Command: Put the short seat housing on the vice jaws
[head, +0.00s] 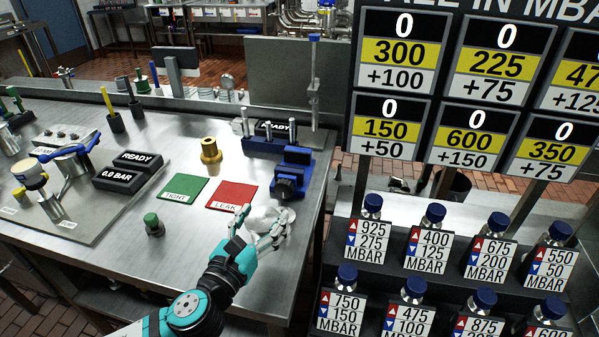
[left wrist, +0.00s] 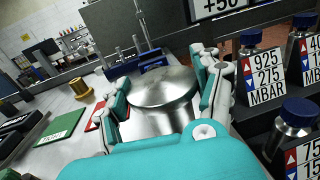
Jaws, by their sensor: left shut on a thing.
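The short seat housing (head: 262,217) is a squat silver metal cylinder. My left gripper (head: 259,224) is shut on it, with fingers on both sides, near the front right edge of the bench. In the left wrist view the housing (left wrist: 164,90) shows its round flat top between the fingers of the gripper (left wrist: 160,98). The blue vice with dark jaws (head: 293,173) stands just beyond the housing, toward the bench's right edge. The housing is apart from the jaws. Its underside is hidden. My right gripper is not in view.
A red LEAK mat (head: 232,195) and a green TIGHT mat (head: 184,188) lie left of the gripper. A brass fitting (head: 210,151) stands behind them. A blue rack with a READY display (head: 268,136) is behind the vice. Labelled bottles (head: 365,231) stand right of the bench.

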